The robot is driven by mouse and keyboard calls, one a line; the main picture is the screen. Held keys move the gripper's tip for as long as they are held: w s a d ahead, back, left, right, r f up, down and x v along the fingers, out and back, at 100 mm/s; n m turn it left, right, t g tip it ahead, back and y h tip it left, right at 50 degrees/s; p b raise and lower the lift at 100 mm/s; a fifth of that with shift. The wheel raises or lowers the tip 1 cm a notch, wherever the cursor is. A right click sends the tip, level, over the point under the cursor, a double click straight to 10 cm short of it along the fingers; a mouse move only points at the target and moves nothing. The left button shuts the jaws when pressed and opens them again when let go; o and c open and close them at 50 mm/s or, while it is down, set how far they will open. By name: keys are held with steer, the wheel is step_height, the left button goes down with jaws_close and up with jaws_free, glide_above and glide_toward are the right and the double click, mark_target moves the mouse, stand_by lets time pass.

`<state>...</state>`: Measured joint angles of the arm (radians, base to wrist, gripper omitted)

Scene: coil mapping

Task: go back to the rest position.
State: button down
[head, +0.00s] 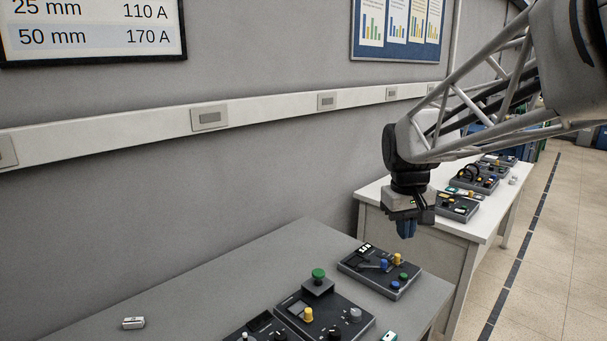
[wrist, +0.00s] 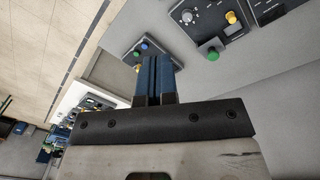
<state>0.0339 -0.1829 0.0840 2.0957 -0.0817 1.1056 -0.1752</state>
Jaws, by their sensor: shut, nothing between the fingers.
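My gripper (head: 406,228) hangs at the end of my arm in the head view, pointing down, above and a little behind the far-right control box on the grey table. Its blue fingers are together and hold nothing; they also show in the wrist view (wrist: 154,75). The gripper is clear of the table and the boxes. The far-right control box (head: 378,283) has blue, yellow and green knobs; in the wrist view it (wrist: 133,58) is partly hidden behind the fingers.
A control box (head: 345,318) with a green button on a raised block stands on the grey table (head: 215,295). A small white block (head: 133,323) lies at left. A white table (head: 478,218) with several boxes stands behind my gripper. The floor at right is clear.

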steer(key=s+a+f+m+t, duration=0.1)
steer(key=s+f, duration=0.2)
steer(key=s, duration=0.9)
steer(key=s+a+f+m+t, duration=0.1)
steer(key=s+f, duration=0.2)
steer(key=s, duration=1)
steer(key=shift+s+a+f+y, duration=0.2)
steer(key=shift+a+f+y, duration=0.1)
steer(key=shift+a+f, duration=0.1)
steer(key=w+d+r+n+g, duration=0.1)
steer(key=w+d+r+n, duration=0.15)
steer(key=w, duration=1.65)
steer(key=w+d+r+n+g, duration=0.1)
steer(key=w+r+g, duration=0.15)
steer(key=w, duration=1.55)
steer(key=w+d+f+g, duration=0.1)
steer(key=w+d+f, duration=0.1)
steer(key=w+f, duration=0.4)
steer(key=w+d+f+n+h, duration=0.1)
steer(key=w+f, duration=0.6)
steer(key=w, duration=0.9)
steer(key=w+d+f+n+g+h, duration=0.1)
steer(key=w+d+f, duration=0.2)
steer(key=w+f, duration=0.4)
steer(key=w, duration=0.5)
steer(key=shift+d+f+g, duration=0.15)
steer(key=shift+d+g, duration=0.15)
steer(key=shift+g, duration=0.05)
